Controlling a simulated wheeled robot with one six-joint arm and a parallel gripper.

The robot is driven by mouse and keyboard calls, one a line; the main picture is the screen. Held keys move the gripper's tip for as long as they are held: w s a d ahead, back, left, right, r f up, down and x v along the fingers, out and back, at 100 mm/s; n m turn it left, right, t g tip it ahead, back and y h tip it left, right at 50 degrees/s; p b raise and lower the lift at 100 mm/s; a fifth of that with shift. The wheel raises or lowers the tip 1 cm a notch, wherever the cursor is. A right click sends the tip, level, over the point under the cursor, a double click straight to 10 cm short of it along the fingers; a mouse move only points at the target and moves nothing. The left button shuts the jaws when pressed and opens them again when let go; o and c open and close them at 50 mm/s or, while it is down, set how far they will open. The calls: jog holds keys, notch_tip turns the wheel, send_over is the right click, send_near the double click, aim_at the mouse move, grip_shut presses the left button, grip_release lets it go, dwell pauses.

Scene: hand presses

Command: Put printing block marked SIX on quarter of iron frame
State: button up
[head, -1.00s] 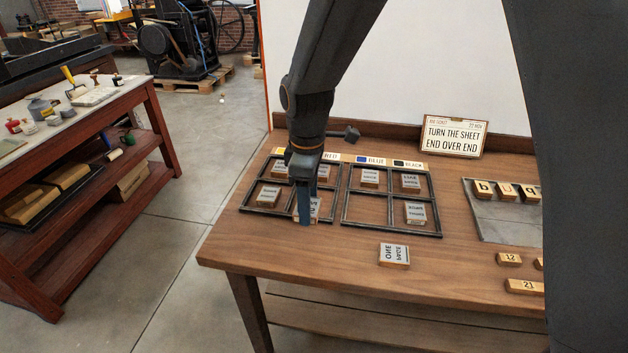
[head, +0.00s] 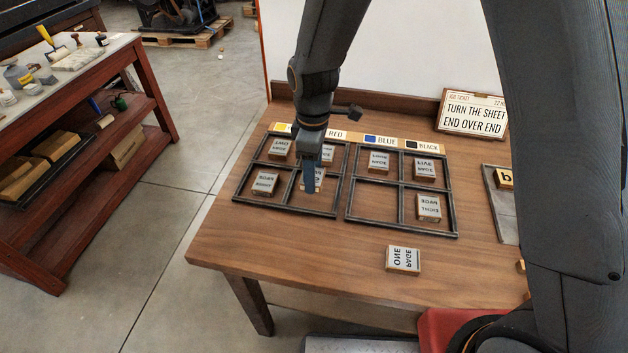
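The left iron frame (head: 283,205) has a block in every quarter, one of them (head: 318,184) in its front-right quarter, partly hidden by my gripper (head: 311,187). I cannot read that block's mark or tell if the fingers grip it or stand around it. The right iron frame (head: 402,228) holds a back-left block (head: 379,161), a back-right block (head: 424,168) and a front-right block (head: 428,207). Its front-left quarter (head: 373,206) is empty. The marks are mirrored and small; I cannot tell which block reads SIX.
A loose block marked ONE PAGE (head: 403,258) lies in front of the right frame. A colour label strip (head: 390,143) runs behind the frames. A job ticket sign (head: 472,113) stands at the back, and a grey tray (head: 503,210) lies at right. The table's front left is clear.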

jog(key=shift+f+p, duration=0.45)
jog(key=shift+f, duration=1.65)
jog(key=shift+f, duration=0.15)
jog(key=o, duration=1.1)
notch_tip(320, 180, up, 12)
jog(key=b, duration=0.3)
jog(key=s+d+m, duration=0.4)
jog(key=d+m, duration=0.1)
jog(key=d, duration=0.2)
jog(key=s+d+m, duration=0.3)
jog(key=d+m, duration=0.3)
jog(key=d, duration=0.2)
jog(key=s+d+m+t, duration=0.1)
jog(key=s+d+m, duration=0.3)
jog(key=d, duration=0.4)
jog(key=shift+s+d+r+m, duration=0.25)
jog(key=shift+s+m, duration=0.1)
jog(key=shift+m, duration=0.35)
